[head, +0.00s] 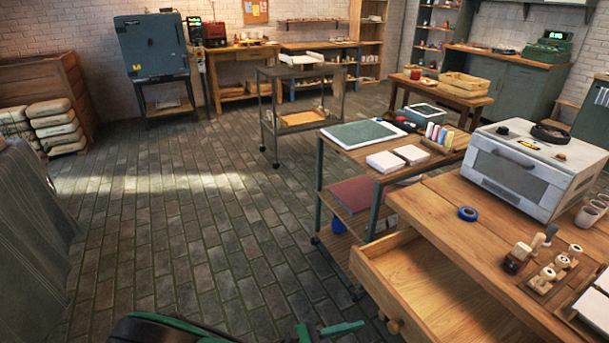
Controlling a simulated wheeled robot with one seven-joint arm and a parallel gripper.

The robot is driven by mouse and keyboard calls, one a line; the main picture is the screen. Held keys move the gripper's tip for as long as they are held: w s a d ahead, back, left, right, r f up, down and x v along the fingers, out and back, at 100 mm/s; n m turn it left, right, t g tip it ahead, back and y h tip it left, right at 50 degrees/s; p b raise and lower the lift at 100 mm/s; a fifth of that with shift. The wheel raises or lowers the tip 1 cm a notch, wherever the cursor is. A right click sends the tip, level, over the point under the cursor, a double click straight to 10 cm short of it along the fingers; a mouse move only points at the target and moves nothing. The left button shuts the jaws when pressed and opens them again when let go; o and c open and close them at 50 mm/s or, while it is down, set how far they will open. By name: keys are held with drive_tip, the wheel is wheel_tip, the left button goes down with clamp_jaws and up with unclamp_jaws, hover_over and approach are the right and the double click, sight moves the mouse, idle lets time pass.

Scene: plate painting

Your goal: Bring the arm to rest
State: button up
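My gripper (325,331) shows only in part at the bottom edge, as green pieces low in the picture, with a green and black part of my arm to its left. Most of the arm is cut off by the frame. I see nothing held, but whether the fingers are apart or together is unclear. The gripper is left of the open, empty wooden drawer (440,290) of the workbench (450,205) and appears apart from it.
A white oven (530,170), a blue tape roll (468,213) and stamps (548,275) sit on the workbench. A cart (335,190) with paper stacks stands behind it. A grey draped form (35,250) is at left. The brick floor (190,230) between is clear.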

drive_tip(key=w+d+r+m+g+y, duration=0.2)
drive_tip(key=d+r+m+g+y, duration=0.75)
drive_tip(key=d+r+m, duration=0.65)
drive_tip(key=s+d+r+m+t+y, duration=0.4)
drive_tip(key=s+d+r+m+y, duration=0.2)
drive_tip(key=s+d+r+m, duration=0.5)
drive_tip(key=shift+s+d+r+t, duration=0.25)
drive_tip(key=shift+s+r+t, duration=0.1)
drive_tip(key=shift+s+r, duration=0.6)
drive_tip(key=shift+f+y, duration=0.1)
drive_tip(key=shift+y, duration=0.15)
drive_tip(key=shift+w+f, duration=0.25)
drive_tip(key=shift+w, duration=0.3)
